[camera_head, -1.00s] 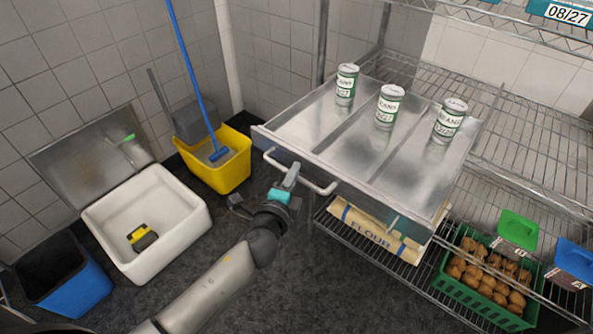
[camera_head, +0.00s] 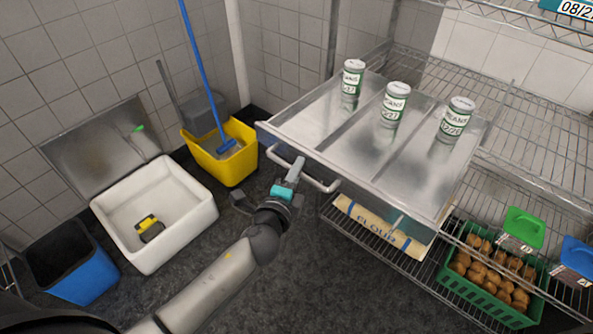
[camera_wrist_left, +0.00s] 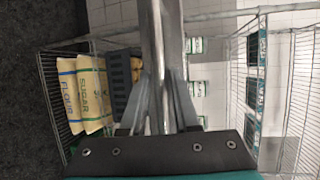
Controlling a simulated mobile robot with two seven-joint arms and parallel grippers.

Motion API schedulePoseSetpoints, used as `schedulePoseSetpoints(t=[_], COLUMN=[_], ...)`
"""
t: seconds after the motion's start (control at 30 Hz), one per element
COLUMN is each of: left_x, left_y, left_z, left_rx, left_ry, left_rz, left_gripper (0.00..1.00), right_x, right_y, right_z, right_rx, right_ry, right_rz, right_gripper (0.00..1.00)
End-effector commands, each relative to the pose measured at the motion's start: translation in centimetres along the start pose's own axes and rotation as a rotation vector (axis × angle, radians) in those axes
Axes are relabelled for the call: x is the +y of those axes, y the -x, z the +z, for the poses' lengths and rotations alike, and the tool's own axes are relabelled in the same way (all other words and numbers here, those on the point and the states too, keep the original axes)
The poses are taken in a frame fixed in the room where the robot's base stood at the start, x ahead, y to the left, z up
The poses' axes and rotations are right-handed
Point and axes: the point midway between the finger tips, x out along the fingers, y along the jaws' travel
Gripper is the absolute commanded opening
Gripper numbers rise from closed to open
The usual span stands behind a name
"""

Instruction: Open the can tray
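The can tray (camera_head: 343,137) is a metal drawer with dividers, standing out from the wire rack. Three white-and-green cans stand upright in it: a left can (camera_head: 352,80), a middle can (camera_head: 393,105) and a right can (camera_head: 456,120). A bar handle (camera_head: 322,187) runs along its front. My left gripper (camera_head: 296,168) is at the left part of this handle. In the left wrist view, its two fingers (camera_wrist_left: 160,105) close in on both sides of the handle bar (camera_wrist_left: 160,40). My right gripper is not in view.
Below the tray, a lower shelf holds flour bags (camera_head: 378,226) and a green basket (camera_head: 490,300) of brown items. A yellow mop bucket (camera_head: 228,165), a white sink (camera_head: 180,240) and a blue bin (camera_head: 85,280) stand at left. Dark floor in front is clear.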

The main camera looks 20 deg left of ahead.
Motion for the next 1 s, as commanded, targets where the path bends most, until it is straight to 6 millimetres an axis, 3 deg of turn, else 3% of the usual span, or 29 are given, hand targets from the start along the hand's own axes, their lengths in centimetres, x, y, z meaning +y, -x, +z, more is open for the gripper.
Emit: schedulePoseSetpoints(t=[0.27, 1.0], left_x=[0.1, 0.1], left_y=[1.5, 12.8], left_z=[0.0, 0.0], left_rx=[0.000, -0.001], left_ry=[0.000, 0.001], left_rz=[0.002, 0.002], left_gripper=[0.30, 0.30], right_x=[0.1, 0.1], right_y=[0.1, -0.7], right_z=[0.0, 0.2], right_rx=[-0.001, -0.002], right_ry=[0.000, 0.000], right_rz=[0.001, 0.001], right_gripper=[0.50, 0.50])
